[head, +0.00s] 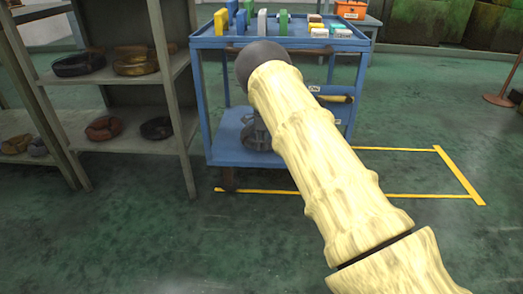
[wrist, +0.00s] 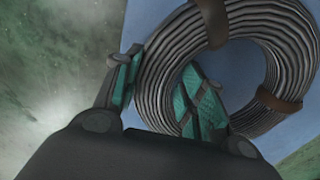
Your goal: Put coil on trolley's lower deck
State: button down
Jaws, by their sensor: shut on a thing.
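The coil (wrist: 265,18) is a ring of grey wire bound with brown bands, seen in the wrist view. My gripper (wrist: 163,62) is shut on its left side, with one teal-padded finger outside the ring and one inside the hole. The blue trolley's lower deck (wrist: 132,20) shows beneath the coil. In the head view, the trolley's lower deck (head: 228,150) is partly hidden by my arm. My gripper (head: 256,133) is between the decks. The coil is not clear there, and I cannot tell whether it touches the deck.
The trolley's upper deck (head: 225,42) holds several coloured blocks above my gripper. A grey shelf unit (head: 165,75) with several coils stands close on the left. Yellow floor lines (head: 460,175) mark an area around the trolley. Open green floor lies in front and to the right.

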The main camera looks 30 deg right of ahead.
jog(key=shift+f+b, duration=1)
jog(key=shift+f, duration=0.55)
jog(key=shift+r, duration=0.1)
jog(key=c, duration=0.9)
grip_release()
jog(key=shift+o, duration=0.2)
jog(key=shift+r+p, duration=2.3)
jog(key=shift+r, duration=1.4)
